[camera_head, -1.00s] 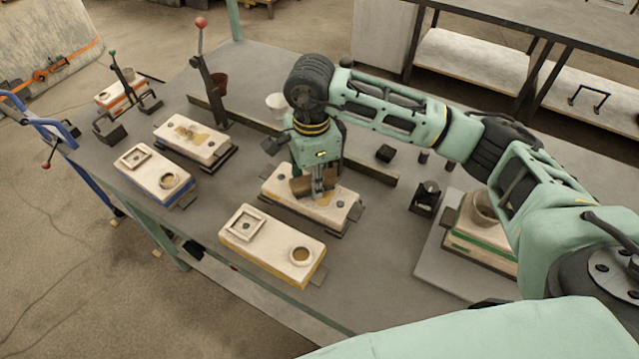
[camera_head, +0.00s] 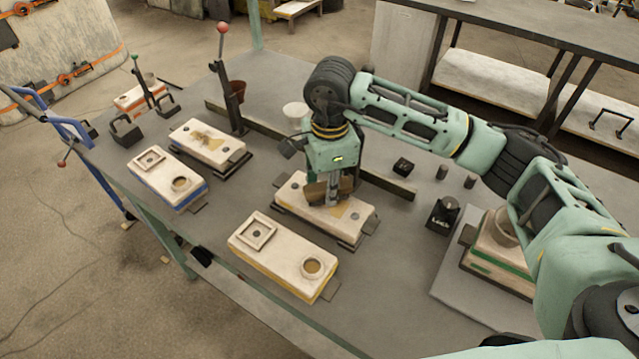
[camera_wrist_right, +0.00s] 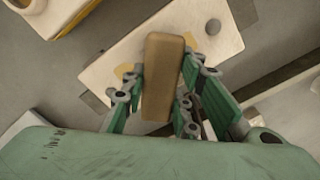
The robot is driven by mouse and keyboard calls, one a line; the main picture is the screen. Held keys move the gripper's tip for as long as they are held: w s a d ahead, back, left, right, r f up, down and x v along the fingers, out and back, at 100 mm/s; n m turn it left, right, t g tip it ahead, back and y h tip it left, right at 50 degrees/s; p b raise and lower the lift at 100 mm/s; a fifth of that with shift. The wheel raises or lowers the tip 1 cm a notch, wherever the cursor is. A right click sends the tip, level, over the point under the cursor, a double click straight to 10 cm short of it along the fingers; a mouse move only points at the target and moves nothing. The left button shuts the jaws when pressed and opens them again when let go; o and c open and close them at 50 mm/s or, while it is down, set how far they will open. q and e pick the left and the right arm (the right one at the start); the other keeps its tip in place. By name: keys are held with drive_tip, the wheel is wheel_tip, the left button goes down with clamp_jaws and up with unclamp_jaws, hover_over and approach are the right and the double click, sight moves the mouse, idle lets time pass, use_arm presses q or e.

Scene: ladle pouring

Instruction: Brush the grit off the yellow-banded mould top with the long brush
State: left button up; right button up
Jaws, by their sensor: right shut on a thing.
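My right gripper (camera_head: 332,202) points down over a pale block (camera_head: 362,222) in the middle of the table. It is shut on the brush, whose brown body (camera_wrist_right: 165,75) shows between the fingers in the right wrist view and also in the head view (camera_head: 316,193). The brush is low over the block; I cannot tell whether its bristles touch. Tan grit (camera_head: 339,211) shows beside it on the block top. A yellow-banded mould piece (camera_head: 280,254), with a square frame and a round cup on top, lies in front, nearer the table edge. My left gripper is not in view.
A blue-banded piece (camera_head: 160,182) and another gritty block (camera_head: 208,150) lie to the left. A lever stand (camera_head: 228,95) and a low rail (camera_head: 385,184) are behind. A green-banded mould (camera_head: 492,258) stands on the right. Bare table lies between the yellow-banded and green-banded pieces.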

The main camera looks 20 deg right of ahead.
sight(348, 209)
drive_tip(key=shift+s+d+f+b, duration=0.1)
drive_tip(key=shift+s+d+b, duration=0.1)
drive_tip(key=shift+s+d, duration=0.65)
drive_tip(key=shift+s+d+b, duration=0.2)
drive_tip(key=shift+s+d, duration=0.4)
drive_tip(key=shift+s, duration=0.45)
drive_tip(key=shift+r+p, duration=1.65)
drive_tip(key=shift+r, duration=1.4)
drive_tip(key=shift+r, duration=0.2)
drive_tip(key=shift+r+p, duration=0.5)
drive_tip(key=shift+r, duration=0.9)
